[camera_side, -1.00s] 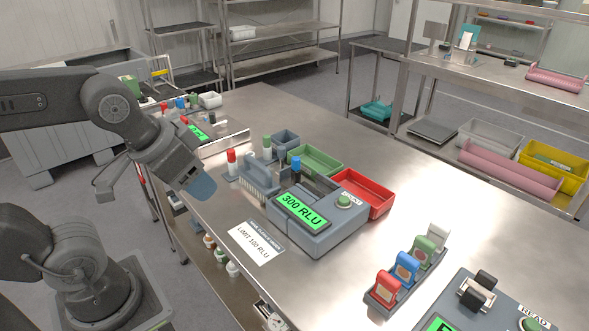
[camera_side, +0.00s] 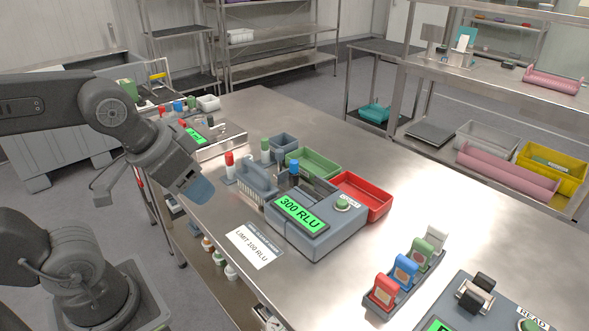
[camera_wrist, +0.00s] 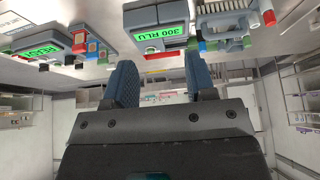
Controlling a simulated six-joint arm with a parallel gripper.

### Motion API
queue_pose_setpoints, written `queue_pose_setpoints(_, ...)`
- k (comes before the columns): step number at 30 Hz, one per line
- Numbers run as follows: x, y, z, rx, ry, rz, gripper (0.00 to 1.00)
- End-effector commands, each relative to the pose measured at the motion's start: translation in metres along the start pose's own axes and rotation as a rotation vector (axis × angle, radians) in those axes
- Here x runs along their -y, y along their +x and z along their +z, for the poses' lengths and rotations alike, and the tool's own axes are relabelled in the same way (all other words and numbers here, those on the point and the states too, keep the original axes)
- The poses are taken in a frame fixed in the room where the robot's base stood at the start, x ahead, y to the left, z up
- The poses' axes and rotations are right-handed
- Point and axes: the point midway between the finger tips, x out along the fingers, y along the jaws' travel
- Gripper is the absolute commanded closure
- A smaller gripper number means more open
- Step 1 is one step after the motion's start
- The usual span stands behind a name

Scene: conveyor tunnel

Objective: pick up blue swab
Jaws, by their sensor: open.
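The blue swab (camera_side: 294,167) stands upright with its blue cap showing, between the grey rack (camera_side: 257,185) and the grey reader (camera_side: 318,233). Its lower part is hidden, so I cannot tell which one it sits in. A red-capped swab (camera_side: 230,158) and a green-capped swab (camera_side: 265,144) stand near the rack. The reader's green screen reads 300 RLU. My gripper (camera_side: 199,190) is to the left of the rack, apart from the swabs, with blue fingertips. In the wrist view my gripper (camera_wrist: 160,78) has its fingers spread with nothing between them.
A green bin (camera_side: 315,163) and a red bin (camera_side: 365,196) stand behind the reader. A LIMIT 100 RLU card (camera_side: 254,246) lies in front. A holder with several coloured stamp-like blocks (camera_side: 405,269) is at the right. The table between is clear.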

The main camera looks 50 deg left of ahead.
Motion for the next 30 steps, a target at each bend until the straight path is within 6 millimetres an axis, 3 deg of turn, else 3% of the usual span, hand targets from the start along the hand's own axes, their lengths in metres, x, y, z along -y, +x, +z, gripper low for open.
queue_pose_setpoints(11, 0.0, 0.0, -0.001, 0.001, -0.002, -0.001, 0.45)
queue_pose_setpoints(14, 0.002, 0.001, -0.011, 0.008, -0.021, -0.009, 0.45)
queue_pose_setpoints(17, 0.007, 0.004, -0.034, 0.024, -0.069, -0.03, 0.45)
queue_pose_setpoints(23, 0.025, 0.031, -0.106, 0.062, -0.224, -0.101, 0.45)
queue_pose_setpoints(30, 0.052, 0.092, -0.182, 0.09, -0.407, -0.19, 0.45)
